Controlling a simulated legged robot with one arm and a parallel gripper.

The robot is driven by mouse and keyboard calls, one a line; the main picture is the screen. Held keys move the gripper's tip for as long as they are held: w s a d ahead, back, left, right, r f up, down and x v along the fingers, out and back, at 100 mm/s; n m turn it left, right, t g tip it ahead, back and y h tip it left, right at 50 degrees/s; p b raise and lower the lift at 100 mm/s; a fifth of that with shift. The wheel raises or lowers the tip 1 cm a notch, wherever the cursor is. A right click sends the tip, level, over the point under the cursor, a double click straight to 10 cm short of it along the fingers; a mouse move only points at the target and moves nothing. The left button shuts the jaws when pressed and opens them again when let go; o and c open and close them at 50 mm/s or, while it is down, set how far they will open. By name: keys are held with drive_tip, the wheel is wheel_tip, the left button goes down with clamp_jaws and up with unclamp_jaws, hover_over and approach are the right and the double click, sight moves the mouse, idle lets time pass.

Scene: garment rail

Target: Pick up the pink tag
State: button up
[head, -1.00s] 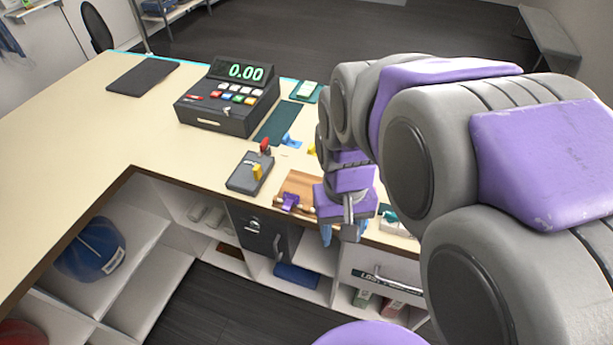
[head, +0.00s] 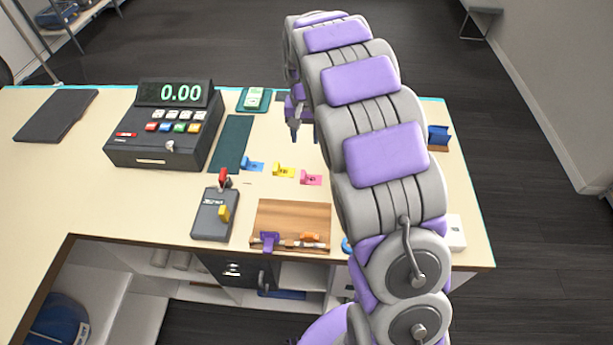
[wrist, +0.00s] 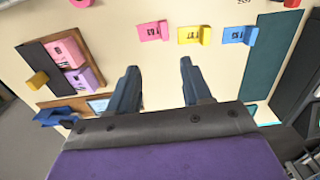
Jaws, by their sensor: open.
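The pink tag (head: 311,178) lies on the cream counter at the right end of a short row. The yellow tag (head: 284,170) and the blue tag (head: 253,164) lie to its left. In the wrist view the pink tag (wrist: 153,31) is at the upper middle, left of the yellow tag (wrist: 193,35) and the blue tag (wrist: 238,35). My gripper (head: 304,136) is open and empty above the counter, behind the tag row in the head view. Its two fingers (wrist: 159,72) show apart in the wrist view, with the pink tag beyond them, not touching.
The cash register (head: 163,123) stands on the left, beside a dark green mat (head: 231,144). A grey box with red and yellow levers (head: 212,217) and a wooden board (head: 290,218) are nearer the front edge. Pink and purple boxes (wrist: 73,63) show in the wrist view.

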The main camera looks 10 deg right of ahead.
wheel_tip(320, 180, down, 3)
drive_tip(key=a, duration=0.1)
drive_tip(key=b, duration=0.2)
hover_over(303, 175)
drive_tip(key=d, duration=0.1)
drive_tip(key=f, duration=0.9)
drive_tip(key=shift+s, duration=0.2)
drive_tip(key=shift+a+f, duration=0.4)
drive_tip(key=shift+a, duration=0.1)
wheel_tip(303, 175, down, 4)
drive_tip(key=shift+w+f+b, duration=0.15)
drive_tip(key=shift+f+b, duration=0.05)
drive_tip(key=shift+b, duration=0.3)
drive_tip(key=shift+d+f, duration=0.1)
drive_tip(key=shift+d, duration=0.05)
drive_tip(key=shift+a, duration=0.45)
drive_tip(key=c, duration=0.6)
drive_tip(key=shift+d, duration=0.1)
drive_tip(key=shift+c, duration=1.4)
drive_tip(key=shift+d, duration=0.2)
clamp_jaws()
